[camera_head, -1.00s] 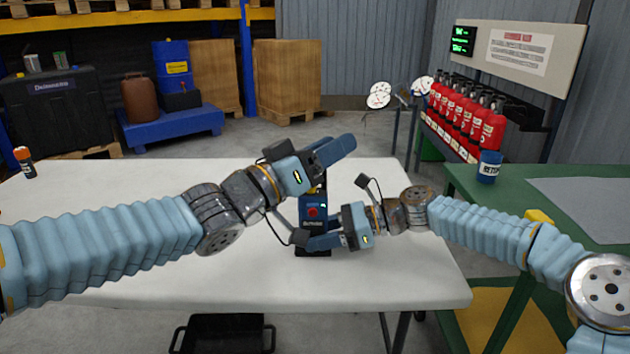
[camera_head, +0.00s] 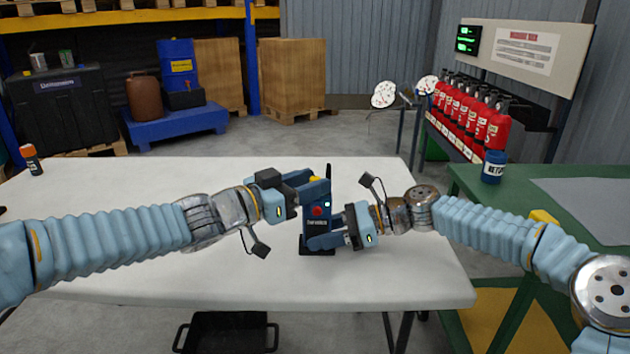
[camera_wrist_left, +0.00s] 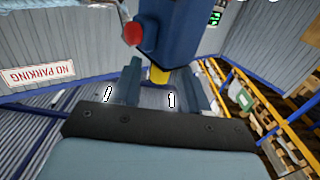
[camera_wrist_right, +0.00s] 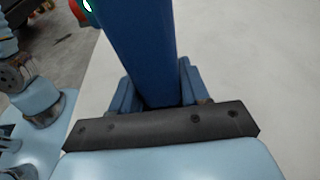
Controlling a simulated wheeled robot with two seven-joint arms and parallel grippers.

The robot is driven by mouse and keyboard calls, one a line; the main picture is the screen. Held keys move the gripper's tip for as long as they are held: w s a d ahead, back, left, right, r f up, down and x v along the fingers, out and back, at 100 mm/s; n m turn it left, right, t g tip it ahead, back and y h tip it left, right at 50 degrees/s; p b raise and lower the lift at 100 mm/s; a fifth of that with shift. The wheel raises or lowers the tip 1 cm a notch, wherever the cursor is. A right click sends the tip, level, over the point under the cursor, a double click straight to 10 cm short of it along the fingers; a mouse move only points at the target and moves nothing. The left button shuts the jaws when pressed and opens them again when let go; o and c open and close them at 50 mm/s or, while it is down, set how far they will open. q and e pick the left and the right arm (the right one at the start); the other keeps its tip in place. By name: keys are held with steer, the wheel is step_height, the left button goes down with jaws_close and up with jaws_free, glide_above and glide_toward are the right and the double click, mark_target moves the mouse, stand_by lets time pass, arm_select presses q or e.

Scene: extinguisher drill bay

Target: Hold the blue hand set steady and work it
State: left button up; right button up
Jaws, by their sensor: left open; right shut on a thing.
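The blue hand set (camera_head: 316,201) stands upright on a black base (camera_head: 317,251) on the white table. It has a red button on its front and a yellow part (camera_head: 314,178) near its top. My right gripper (camera_head: 326,232) is shut on its lower body; in the right wrist view the blue body (camera_wrist_right: 140,45) sits between the fingers. My left gripper (camera_head: 307,186) is open at the upper left of the hand set. In the left wrist view the yellow part (camera_wrist_left: 159,75) lies between its spread fingers; I cannot tell whether they touch it.
The white table (camera_head: 130,290) is mostly clear around the hand set. An orange-capped dark can (camera_head: 31,159) stands at its far left. A green table (camera_head: 470,185) with a blue can (camera_head: 493,168) is at the right. Red extinguishers (camera_head: 470,120) stand behind.

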arm_select(q)
steer(key=shift+x, duration=0.8)
jaws_close()
steer(key=shift+m+g+h, duration=0.3)
steer(key=shift+g, duration=0.1)
steer(key=m+g+h, duration=0.2)
steer(key=m+g, duration=0.1)
steer(key=g, duration=0.1)
steer(key=shift+g, duration=0.4)
steer(key=shift+m+g+h, duration=0.5)
steer(key=shift+m+g, duration=1.6)
steer(key=shift+g, duration=0.8)
